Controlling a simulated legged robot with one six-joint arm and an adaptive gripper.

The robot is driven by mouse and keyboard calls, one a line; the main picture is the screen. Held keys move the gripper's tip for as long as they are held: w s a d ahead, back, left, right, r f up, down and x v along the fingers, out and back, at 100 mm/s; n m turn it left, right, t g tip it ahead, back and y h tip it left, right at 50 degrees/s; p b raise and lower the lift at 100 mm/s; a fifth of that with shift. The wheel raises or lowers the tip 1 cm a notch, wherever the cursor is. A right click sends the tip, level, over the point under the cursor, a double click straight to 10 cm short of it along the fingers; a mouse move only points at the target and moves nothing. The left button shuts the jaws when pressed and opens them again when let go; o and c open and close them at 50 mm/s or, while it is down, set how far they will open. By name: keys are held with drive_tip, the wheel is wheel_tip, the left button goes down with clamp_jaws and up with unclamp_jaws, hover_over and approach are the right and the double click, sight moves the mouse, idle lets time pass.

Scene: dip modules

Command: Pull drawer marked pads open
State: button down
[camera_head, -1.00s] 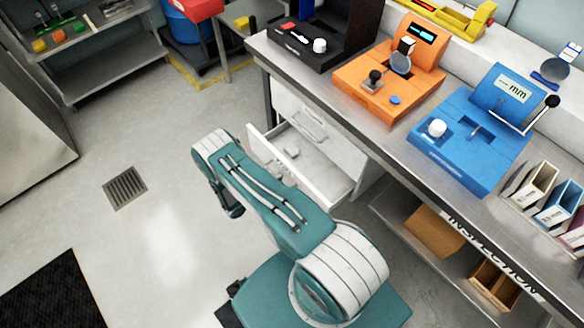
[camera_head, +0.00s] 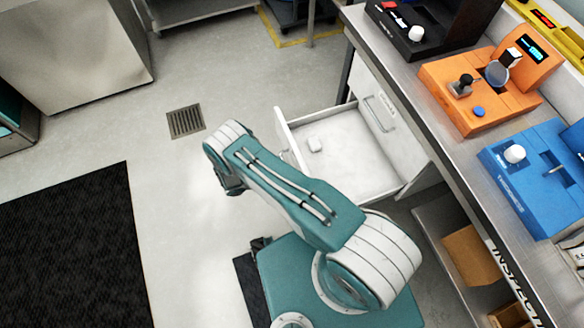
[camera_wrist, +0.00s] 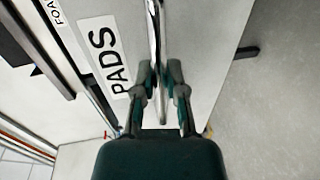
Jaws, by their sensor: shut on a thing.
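The drawer marked PADS shows its white front (camera_wrist: 205,50) in the wrist view, with the black-lettered PADS label (camera_wrist: 104,55) left of a slim metal handle (camera_wrist: 156,28). My gripper (camera_wrist: 160,74) is shut on this handle, one finger on each side. My gripper in the head view is mostly hidden behind my arm, just outside the drawer front.
A shut drawer front with a handle (camera_head: 380,113) sits above the open drawer. The steel bench (camera_head: 440,140) carries orange (camera_head: 470,95) and blue (camera_head: 530,175) devices. Open floor with a drain grate (camera_head: 186,121) and black mat (camera_head: 75,250) lies left.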

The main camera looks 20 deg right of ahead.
drive_tip(key=shift+s+f, duration=0.15)
drive_tip(key=shift+f, duration=0.05)
drive_tip(key=c, duration=0.7)
unclamp_jaws()
drive_tip(key=shift+r, duration=0.1)
drive_tip(key=shift+a, duration=0.2)
drive_tip(key=v, duration=1.1)
drive_tip(key=shift+a, duration=0.35)
